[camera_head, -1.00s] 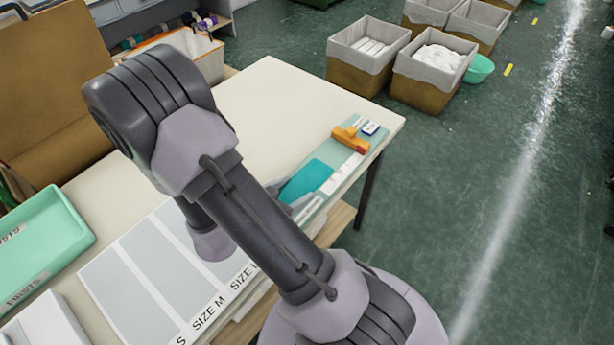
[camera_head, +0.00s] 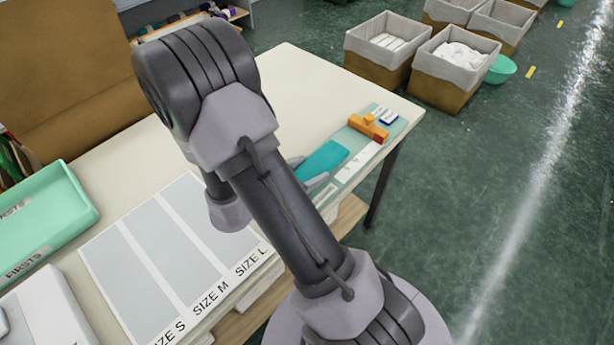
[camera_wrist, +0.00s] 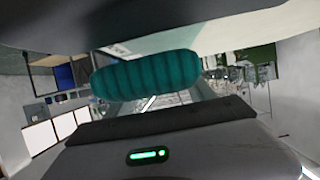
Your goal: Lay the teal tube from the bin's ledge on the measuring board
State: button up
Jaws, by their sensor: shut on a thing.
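The teal tube (camera_wrist: 145,75) is ribbed and rounded at its ends. It lies crosswise between the dark jaws of my gripper (camera_wrist: 150,82) in the wrist view, and the gripper is shut on it. A white and grey board marked SIZE S, SIZE M and SIZE L (camera_head: 152,282) lies on the table to the left of my arm. A pale green board (camera_head: 358,164) lies at the table's right end. I cannot tell for certain which one is the measuring board.
A mint tray (camera_head: 75,205) sits at the table's left. Lined bins (camera_head: 378,75) stand on the floor beyond. The back of the white table (camera_head: 295,85) is clear.

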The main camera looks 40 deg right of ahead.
jog(key=shift+w+d, duration=0.15)
jog(key=shift+w, duration=0.15)
jog(key=f+b, duration=0.2)
jog(key=w+f+b, duration=0.1)
jog(key=f, duration=0.1)
jog(key=shift+d, duration=0.35)
jog(key=shift+r, duration=0.15)
jog(key=o, duration=1.4)
